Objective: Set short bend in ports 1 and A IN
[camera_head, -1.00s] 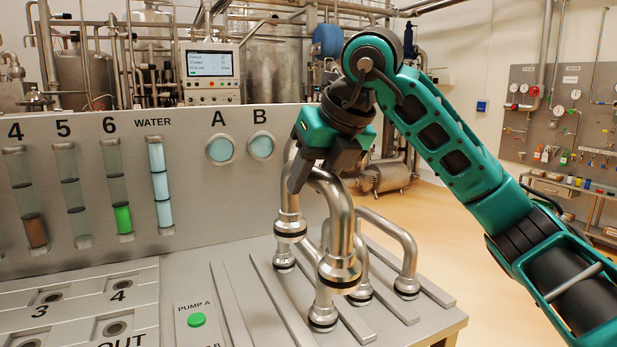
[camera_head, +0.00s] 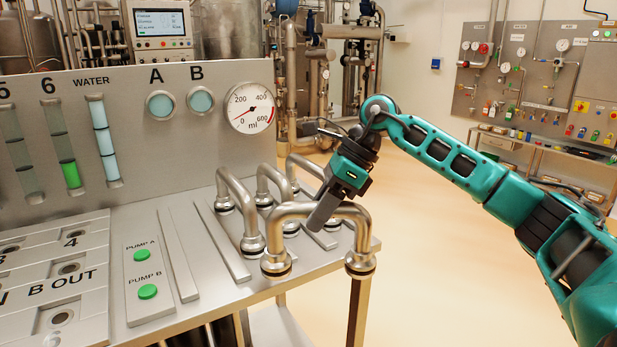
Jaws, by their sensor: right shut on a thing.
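My right gripper (camera_head: 322,212) is shut on a steel pipe bend (camera_head: 318,210), gripping its top bar. The bend hangs with its two dark-ringed ends down and its bar running left to right, at the panel table's right front edge. Port 4 (camera_head: 69,268) and the port by the B OUT label (camera_head: 61,318) show at lower left, both empty. Port 1 and the full A IN label are out of view. My left gripper is not in view.
Other steel bends (camera_head: 240,205) stand on the slatted rack behind the held one. Green PUMP A (camera_head: 142,255) and PUMP B (camera_head: 148,291) buttons lie between rack and ports. The upright panel (camera_head: 150,150) with gauge closes the back. Floor at right is clear.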

